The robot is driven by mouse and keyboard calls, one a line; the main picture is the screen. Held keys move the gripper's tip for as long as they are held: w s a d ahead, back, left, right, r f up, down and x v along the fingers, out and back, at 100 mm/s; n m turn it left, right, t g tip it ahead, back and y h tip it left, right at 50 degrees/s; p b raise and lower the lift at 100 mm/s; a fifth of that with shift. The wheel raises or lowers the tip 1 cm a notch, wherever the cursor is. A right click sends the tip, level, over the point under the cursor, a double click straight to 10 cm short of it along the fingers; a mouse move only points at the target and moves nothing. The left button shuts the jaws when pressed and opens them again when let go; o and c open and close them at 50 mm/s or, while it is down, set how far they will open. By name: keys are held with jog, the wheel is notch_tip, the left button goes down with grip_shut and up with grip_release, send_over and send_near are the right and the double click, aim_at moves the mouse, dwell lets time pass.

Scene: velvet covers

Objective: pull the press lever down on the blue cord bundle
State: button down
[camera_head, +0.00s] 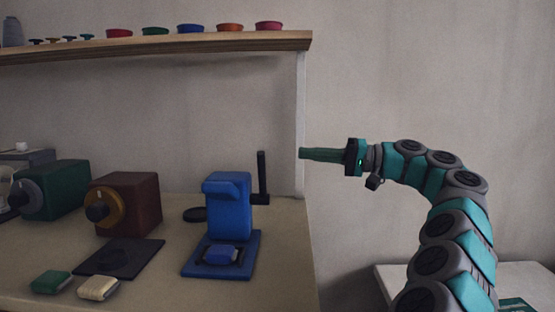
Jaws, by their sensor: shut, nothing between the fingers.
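A blue press (227,205) stands upright near the right end of the table. Its black lever (262,176) rises vertically on the press's right side. The blue cord bundle (221,254) lies on the press's base (245,247), below the blue head and apart from it. My gripper (302,154) is shut and empty. In the picture it points left, to the right of the lever and near the height of its top, with a gap between them. The depth of that gap cannot be told.
A brown box with a knob (134,200) and a green box with a knob (62,190) stand left of the press. A dark mat (119,257), a green bundle (50,282) and a cream bundle (98,288) lie in front. A shelf (200,43) with several small bowls hangs above.

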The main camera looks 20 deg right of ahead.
jog(key=a, duration=0.9)
jog(key=shift+w+a+f, duration=0.25)
jog(key=shift+f, duration=0.2)
jog(key=shift+s+f+b, duration=0.1)
jog(key=shift+b, duration=0.5)
jog(key=shift+s+n+b, duration=0.2)
jog(key=shift+n+b, duration=0.2)
